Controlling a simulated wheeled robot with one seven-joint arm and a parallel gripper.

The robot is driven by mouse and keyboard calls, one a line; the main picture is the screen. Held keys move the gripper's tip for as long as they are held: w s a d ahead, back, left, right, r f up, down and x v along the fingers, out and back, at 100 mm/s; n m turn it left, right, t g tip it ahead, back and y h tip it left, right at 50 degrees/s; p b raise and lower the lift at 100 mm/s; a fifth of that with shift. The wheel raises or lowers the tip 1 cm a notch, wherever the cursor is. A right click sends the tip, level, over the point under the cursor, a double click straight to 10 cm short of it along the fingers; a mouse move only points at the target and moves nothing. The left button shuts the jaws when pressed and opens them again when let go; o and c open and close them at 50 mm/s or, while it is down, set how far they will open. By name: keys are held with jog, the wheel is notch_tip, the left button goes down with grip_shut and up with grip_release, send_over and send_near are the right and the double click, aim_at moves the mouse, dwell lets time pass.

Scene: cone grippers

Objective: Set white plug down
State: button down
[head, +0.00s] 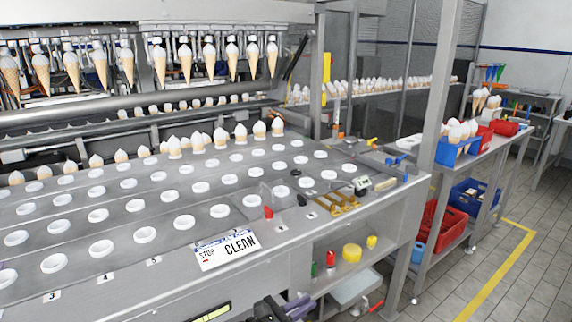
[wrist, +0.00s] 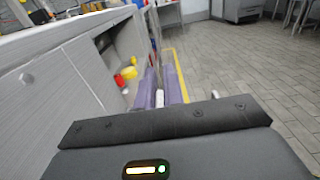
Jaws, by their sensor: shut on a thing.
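My gripper (wrist: 160,88) shows in the wrist view with its two purple fingers pointing away from the camera. It is shut on a small white plug (wrist: 160,98), which sits between the fingers. In the head view my gripper (head: 297,306) is at the bottom edge, in front of the machine and below its top. The plug cannot be made out in the head view.
A steel worktop (head: 220,188) with rows of white rings and cones lies above and behind my gripper. Clear tiled floor (wrist: 250,60) lies to the right.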

notch_tip(320, 180, up, 7)
jog(key=p, duration=0.5)
jog(key=shift+p, duration=0.35)
